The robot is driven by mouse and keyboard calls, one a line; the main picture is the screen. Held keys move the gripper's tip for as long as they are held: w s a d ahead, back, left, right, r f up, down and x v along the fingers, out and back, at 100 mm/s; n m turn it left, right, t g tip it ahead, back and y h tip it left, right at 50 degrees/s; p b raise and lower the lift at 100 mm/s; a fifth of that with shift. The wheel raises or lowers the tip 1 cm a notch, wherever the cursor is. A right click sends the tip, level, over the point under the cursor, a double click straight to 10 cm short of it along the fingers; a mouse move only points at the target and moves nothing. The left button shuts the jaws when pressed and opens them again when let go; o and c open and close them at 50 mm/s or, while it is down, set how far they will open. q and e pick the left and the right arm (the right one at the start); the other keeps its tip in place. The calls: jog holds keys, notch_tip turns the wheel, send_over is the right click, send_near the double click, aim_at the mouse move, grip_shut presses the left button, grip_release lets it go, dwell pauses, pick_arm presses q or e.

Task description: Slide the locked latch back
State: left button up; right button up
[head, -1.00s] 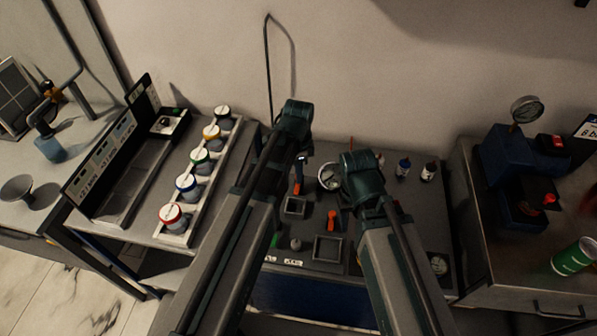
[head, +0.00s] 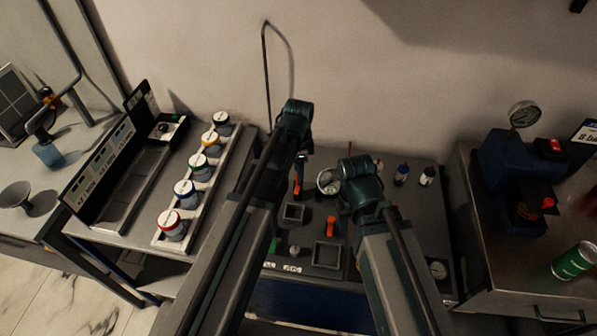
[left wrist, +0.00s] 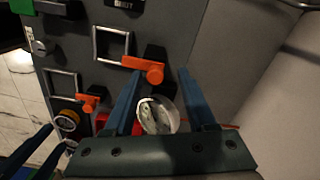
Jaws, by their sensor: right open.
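Two orange latch handles stand on a dark panel, each beside a square frame. The far latch (head: 297,188) shows just below my left gripper in the head view. The near latch (head: 331,225) stands nearer the front. In the left wrist view the far latch (left wrist: 145,68) lies by the tip of the left finger. My left gripper (left wrist: 158,76) has its two blue fingers spread, with nothing clearly held between them. I cannot tell whether a finger touches the latch. Blue fingers of my right gripper (left wrist: 38,150) show at lower left; its arm hides its tips in the head view.
A round metal-rimmed gauge (head: 328,181) sits between my wrists. Small bottles (head: 402,174) stand at the panel's back right. A rack of coloured jars (head: 184,190) is left. A blue device with a dial (head: 524,114) and a green can (head: 573,261) are right.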

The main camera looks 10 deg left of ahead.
pick_arm(q)
notch_tip(320, 180, up, 14)
jog(key=p, duration=1.4)
pick_arm(e)
notch_tip(320, 180, up, 14)
pick_arm(q)
jog(key=shift+f, duration=0.1)
pick_arm(e)
jog(key=shift+f, duration=0.1)
pick_arm(q)
jog(key=shift+s, duration=0.1)
